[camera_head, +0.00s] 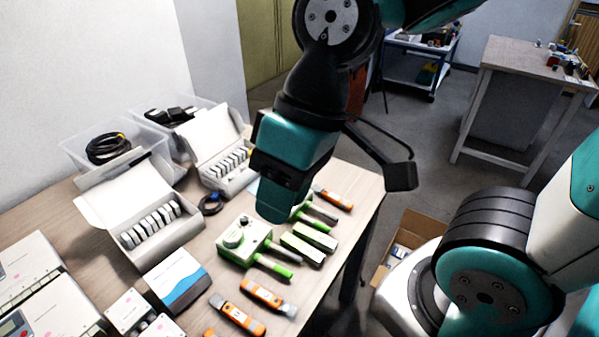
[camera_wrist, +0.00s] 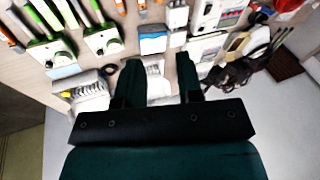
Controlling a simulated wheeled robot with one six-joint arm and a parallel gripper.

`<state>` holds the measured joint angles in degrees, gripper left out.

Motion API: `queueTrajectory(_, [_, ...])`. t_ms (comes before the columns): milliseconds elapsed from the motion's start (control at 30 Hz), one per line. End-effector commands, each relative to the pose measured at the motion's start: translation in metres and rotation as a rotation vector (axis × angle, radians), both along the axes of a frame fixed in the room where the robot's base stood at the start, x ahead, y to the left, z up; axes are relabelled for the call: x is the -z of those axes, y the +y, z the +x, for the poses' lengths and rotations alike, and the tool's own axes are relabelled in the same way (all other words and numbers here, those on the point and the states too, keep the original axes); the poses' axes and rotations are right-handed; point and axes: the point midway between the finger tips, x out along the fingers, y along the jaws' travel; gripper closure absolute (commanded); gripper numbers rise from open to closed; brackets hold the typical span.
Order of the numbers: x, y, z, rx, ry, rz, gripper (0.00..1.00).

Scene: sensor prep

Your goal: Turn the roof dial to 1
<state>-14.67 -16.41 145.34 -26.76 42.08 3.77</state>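In the wrist view two such boxes show at upper left, one with a dial (camera_wrist: 113,46) and one with a dial (camera_wrist: 62,58). I cannot tell which is the roof one, nor read any dial setting. My gripper (camera_head: 273,208) hangs over the table just right of the near box and partly hides things behind it. In the wrist view my gripper (camera_wrist: 158,60) has its fingers apart with nothing held between them.
Open white boxes (camera_head: 160,225) of sensors, a clear bin (camera_head: 95,165) with cables, a blue-white box (camera_head: 178,280) and white panels (camera_head: 35,275) crowd the table's left. Orange tools (camera_head: 262,295) lie in front. The table's right edge is close, with a cardboard box (camera_head: 410,235) below.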

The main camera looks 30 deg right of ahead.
Motion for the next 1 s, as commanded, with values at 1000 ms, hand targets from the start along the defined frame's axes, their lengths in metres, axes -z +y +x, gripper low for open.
queueTrajectory(1000, [0.125, -0.187, 0.296, 2.858, 0.514, -0.055, 0.66])
